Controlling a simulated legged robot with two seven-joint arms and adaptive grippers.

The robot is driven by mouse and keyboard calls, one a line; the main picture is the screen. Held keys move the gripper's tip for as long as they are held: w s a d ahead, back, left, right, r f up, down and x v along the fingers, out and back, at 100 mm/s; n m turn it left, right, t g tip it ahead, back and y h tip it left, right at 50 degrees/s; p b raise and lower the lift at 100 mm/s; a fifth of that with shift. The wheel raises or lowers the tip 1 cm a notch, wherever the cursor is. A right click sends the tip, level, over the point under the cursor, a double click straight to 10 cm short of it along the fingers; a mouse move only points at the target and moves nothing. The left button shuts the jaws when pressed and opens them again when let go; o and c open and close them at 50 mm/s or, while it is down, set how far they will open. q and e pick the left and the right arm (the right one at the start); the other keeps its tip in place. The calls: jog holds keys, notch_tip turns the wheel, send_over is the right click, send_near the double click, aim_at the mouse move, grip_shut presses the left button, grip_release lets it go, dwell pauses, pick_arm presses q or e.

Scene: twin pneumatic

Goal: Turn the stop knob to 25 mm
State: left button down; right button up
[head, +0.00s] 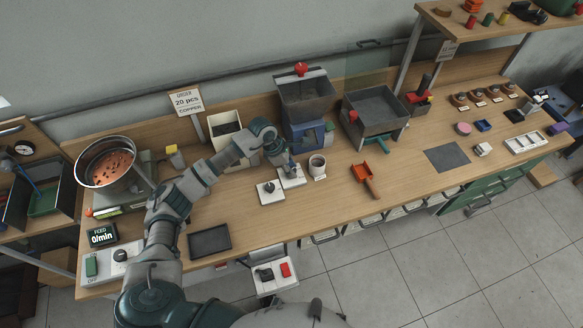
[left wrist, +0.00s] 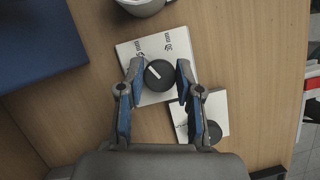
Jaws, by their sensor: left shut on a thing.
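The stop knob (left wrist: 159,76) is a round black knob with a white pointer line, on a white plate (left wrist: 153,44) marked in mm. In the left wrist view its pointer slants to the upper left, towards one of two labels whose figures are too small to read surely. My left gripper (left wrist: 158,72) has one finger on each side of the knob and is shut on it. In the head view the gripper (head: 281,161) hides the knob above its plate (head: 293,182). My right gripper is not in view.
A second white plate with a black knob (head: 269,187) lies close beside, also in the left wrist view (left wrist: 213,131). A grey cup (head: 317,165) and the blue machine (head: 303,133) stand near. A black tray (head: 209,240) and an orange scoop (head: 363,175) lie on the bench.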

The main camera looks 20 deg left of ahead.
pick_arm(q)
jog(key=shift+a+f, duration=0.1)
jog(key=shift+a, duration=0.1)
jog(key=c, duration=0.8)
grip_release()
jog(key=shift+a, duration=0.15)
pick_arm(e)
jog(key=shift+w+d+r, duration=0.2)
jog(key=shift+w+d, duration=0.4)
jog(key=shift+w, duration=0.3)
pick_arm(q)
jog(key=shift+a+r, duration=0.1)
jog(key=shift+r, duration=0.1)
jog(key=v, duration=1.1)
jog(key=shift+s+a+r, duration=0.2)
jog(key=shift+a, duration=0.05)
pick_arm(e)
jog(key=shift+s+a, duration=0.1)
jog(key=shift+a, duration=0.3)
pick_arm(q)
jog(key=shift+d, duration=0.1)
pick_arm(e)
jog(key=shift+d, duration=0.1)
